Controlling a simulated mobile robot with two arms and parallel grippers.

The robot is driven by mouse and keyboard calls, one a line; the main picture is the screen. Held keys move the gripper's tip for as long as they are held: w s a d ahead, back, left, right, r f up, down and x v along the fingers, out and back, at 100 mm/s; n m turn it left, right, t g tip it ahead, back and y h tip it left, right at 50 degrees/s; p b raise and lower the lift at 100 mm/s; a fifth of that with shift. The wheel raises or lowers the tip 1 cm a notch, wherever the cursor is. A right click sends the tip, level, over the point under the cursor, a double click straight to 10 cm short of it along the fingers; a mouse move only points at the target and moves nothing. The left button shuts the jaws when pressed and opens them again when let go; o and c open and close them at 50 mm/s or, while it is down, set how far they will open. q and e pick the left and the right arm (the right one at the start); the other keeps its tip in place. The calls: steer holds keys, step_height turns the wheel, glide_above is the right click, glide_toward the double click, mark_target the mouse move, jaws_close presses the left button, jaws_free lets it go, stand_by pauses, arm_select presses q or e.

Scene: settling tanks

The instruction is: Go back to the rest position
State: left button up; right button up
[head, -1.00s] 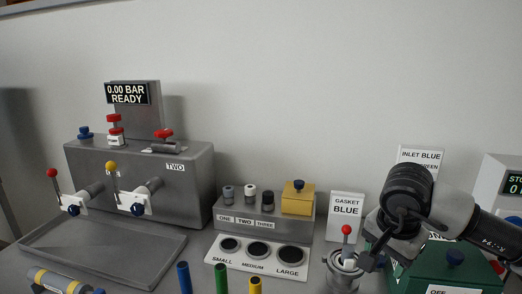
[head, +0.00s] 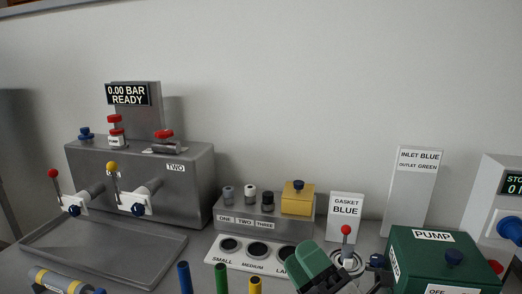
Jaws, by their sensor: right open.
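My right gripper (head: 318,266) shows at the bottom of the head view, right of centre, as a green and dark grey shape. It is open, and I see nothing held in it. It overlaps the large end of the white size plate (head: 222,256) and sits left of the red-knobbed lever (head: 346,231). The picture edge cuts off its lower part. My left gripper is not in view.
The green pump box (head: 433,250) stands right of the gripper, with the inlet/outlet sign (head: 412,190) behind it. The gasket sign (head: 346,208) stands behind the lever. At left are the grey test bench (head: 140,170) and tray (head: 100,250). Blue, green and yellow cylinders (head: 221,278) stand in front.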

steer(key=d+f+m+g+h, duration=0.1)
steer(key=d+f+m+h, duration=0.6)
steer(key=f+m+h, duration=0.6)
steer(key=s+d+f+m+g, duration=0.2)
steer(key=s+f+m+g, duration=0.1)
steer(key=f, duration=0.1)
steer(key=s+d+f+m+g+h, duration=0.1)
steer(key=s+d+f+m+g, duration=0.1)
steer(key=s+f+m+g, duration=0.1)
steer(key=s+d+f+m+g, duration=0.2)
steer(key=s+f+m+g, duration=0.1)
steer(key=f, duration=0.3)
steer(key=shift+s+g+h, duration=0.3)
steer(key=shift+s+h, duration=0.1)
steer(key=shift+s, duration=0.5)
steer(key=s+f+m+g, duration=0.3)
steer(key=s+f+g, duration=0.2)
steer(key=s, duration=0.5)
step_height(320, 180, down, 30)
steer(key=s+g+b, duration=0.1)
steer(key=b, duration=0.2)
steer(key=s+d+f+b, duration=0.1)
steer(key=s+d+f, duration=0.1)
steer(key=s+f, duration=0.6)
steer(key=s+d+f+g+b, duration=0.1)
steer(key=s+f, duration=0.6)
steer(key=f, duration=0.1)
steer(key=shift+s+d+f+g, duration=0.25)
steer(key=shift+s+d+g, duration=0.05)
steer(key=shift+s+d, duration=0.05)
